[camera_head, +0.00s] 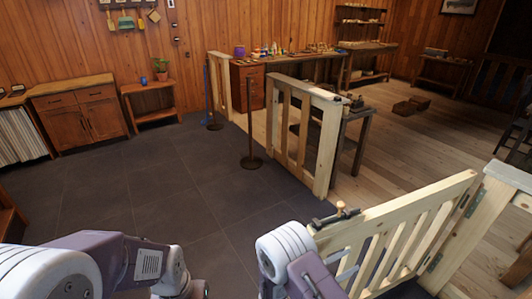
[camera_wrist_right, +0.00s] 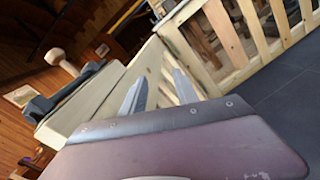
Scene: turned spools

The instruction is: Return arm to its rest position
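My right arm (camera_head: 312,277) shows at the bottom middle of the head view, just left of a pale wooden gate (camera_head: 405,228). In the right wrist view my right gripper (camera_wrist_right: 159,82) has its two grey fingers apart, with nothing seen held between them. The gate's top rail and slats (camera_wrist_right: 228,32) lie beyond the fingers. A dark latch with a pale round knob (camera_head: 340,208) sits on the gate's near end; the latch also shows left of the fingers in the wrist view (camera_wrist_right: 62,92), clear of them. My left arm (camera_head: 95,262) folds across the bottom left; its gripper is out of view.
The near gate hangs from a post (camera_head: 488,205) at right. A second fence section (camera_head: 302,130) stands beyond an opening. A rope stanchion (camera_head: 250,130) stands on dark tiles. Tile floor (camera_head: 150,190) at left is clear. A cabinet (camera_head: 80,112) stands against the wall.

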